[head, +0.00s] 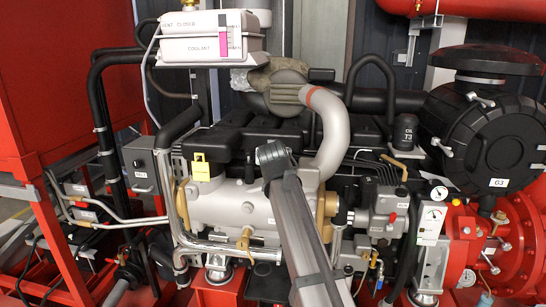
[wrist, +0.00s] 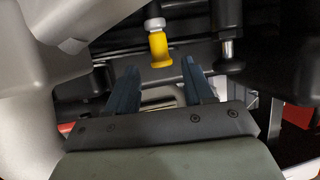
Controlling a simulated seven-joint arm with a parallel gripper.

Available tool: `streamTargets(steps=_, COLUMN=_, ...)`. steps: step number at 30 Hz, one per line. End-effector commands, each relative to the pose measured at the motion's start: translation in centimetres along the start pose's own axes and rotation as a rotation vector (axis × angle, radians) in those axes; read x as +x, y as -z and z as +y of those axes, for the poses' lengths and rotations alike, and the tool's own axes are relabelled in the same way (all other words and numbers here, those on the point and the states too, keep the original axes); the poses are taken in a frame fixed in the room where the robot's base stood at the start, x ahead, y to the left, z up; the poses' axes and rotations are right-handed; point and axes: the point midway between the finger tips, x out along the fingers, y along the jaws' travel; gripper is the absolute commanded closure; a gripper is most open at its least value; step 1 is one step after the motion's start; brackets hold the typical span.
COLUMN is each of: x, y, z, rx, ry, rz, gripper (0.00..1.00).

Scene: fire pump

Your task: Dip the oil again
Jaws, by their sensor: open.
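In the wrist view, a small yellow handle (wrist: 159,48) with a pale collar at its top shows just beyond my fingertips; it looks like the dipstick's pull. My gripper (wrist: 160,70) is open, with one dark blue finger on each side of the handle's lower end. Nothing is clearly held, and I cannot tell whether the handle lies between the fingers or farther off. In the head view, my arm crosses the middle of the engine (head: 235,205). My gripper and the dipstick handle cannot be made out there.
A curved grey pipe (head: 333,130) rises right beside my arm. A yellow tag (head: 202,169) is on the engine's left part. A black cylinder marked OIL (head: 405,132) stands at right. In the wrist view, a dark post (wrist: 228,50) hangs close to the right finger.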

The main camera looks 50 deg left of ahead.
Motion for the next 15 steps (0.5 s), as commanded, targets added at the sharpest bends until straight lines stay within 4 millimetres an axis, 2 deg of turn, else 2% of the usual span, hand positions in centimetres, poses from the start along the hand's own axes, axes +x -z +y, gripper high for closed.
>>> streamTargets(steps=1, x=-1.2, y=-0.2, z=0.0, rx=0.0, ry=0.0, rz=0.0, gripper=0.48)
streamTargets(steps=6, x=-3.4, y=-0.1, z=0.0, rx=0.0, ry=0.0, rz=0.0, gripper=0.48)
streamTargets(steps=15, x=-4.7, y=-0.1, z=0.0, rx=0.0, ry=-0.001, rz=-0.002, gripper=0.48)
